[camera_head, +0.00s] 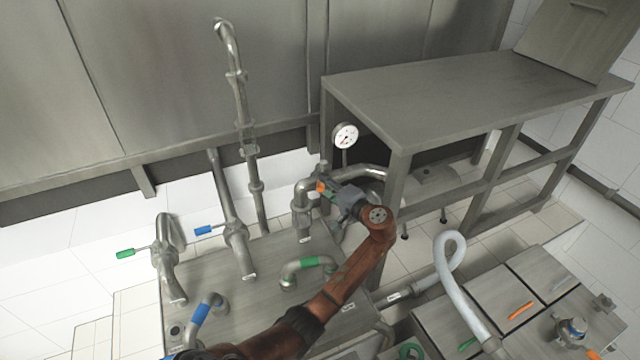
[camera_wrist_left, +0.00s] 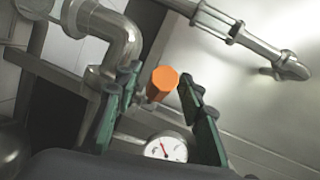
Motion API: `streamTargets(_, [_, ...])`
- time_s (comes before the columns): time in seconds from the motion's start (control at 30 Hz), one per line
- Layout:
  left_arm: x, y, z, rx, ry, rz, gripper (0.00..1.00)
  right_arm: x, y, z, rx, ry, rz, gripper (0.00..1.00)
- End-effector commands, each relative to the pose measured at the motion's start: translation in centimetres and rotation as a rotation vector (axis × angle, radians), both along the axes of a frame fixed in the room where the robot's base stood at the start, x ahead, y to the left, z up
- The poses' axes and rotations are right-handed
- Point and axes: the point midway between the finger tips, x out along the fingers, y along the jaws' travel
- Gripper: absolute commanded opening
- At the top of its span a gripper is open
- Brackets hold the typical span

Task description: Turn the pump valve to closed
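The pump valve's orange handle (camera_head: 320,186) shows beside the pipework behind the grey cabinet, near the pressure gauge. In the left wrist view its orange end (camera_wrist_left: 163,81) points toward the camera, between the two green fingers. In the wrist view the left gripper (camera_wrist_left: 160,85) is open, one finger on each side of the handle. A gap shows on the left side; contact on the right cannot be told. The valve body is mostly hidden by the gripper. My right gripper is not in view.
A pressure gauge (camera_head: 345,136) stands just behind the gripper, also low in the wrist view (camera_wrist_left: 166,149). Valves with a blue handle (camera_head: 204,230) and a green handle (camera_head: 125,253) are at left. A steel table (camera_head: 460,95) and a pale hose (camera_head: 447,270) lie to the right.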

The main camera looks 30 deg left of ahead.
Motion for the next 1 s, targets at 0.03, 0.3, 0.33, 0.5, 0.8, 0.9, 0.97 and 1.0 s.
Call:
streamTargets(0.03, [0.0,-0.1,0.0,0.0,0.0,-0.001,0.37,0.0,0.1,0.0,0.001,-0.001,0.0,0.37])
streamTargets(0.3, [-0.1,-0.7,0.0,-0.002,0.0,-0.001,0.37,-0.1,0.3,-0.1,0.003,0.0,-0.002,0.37])
streamTargets(0.33, [-0.2,-1.0,0.1,-0.002,0.0,-0.001,0.37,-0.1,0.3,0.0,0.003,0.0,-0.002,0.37])
streamTargets(0.5, [-1.0,-3.8,0.4,-0.003,0.0,-0.003,0.37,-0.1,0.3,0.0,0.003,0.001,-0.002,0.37])
streamTargets(0.8, [-2.6,-9.4,1.3,-0.002,0.0,-0.003,0.37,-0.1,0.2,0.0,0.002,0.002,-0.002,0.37])
streamTargets(0.9, [-3.0,-10.6,1.5,-0.001,0.0,-0.002,0.37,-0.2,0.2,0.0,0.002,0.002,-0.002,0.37])
streamTargets(0.97, [-3.1,-11.1,1.6,-0.001,0.0,-0.002,0.37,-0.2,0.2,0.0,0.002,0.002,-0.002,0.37])
streamTargets(1.0, [-3.2,-11.3,1.6,-0.001,0.0,-0.002,0.37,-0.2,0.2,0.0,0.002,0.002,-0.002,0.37])
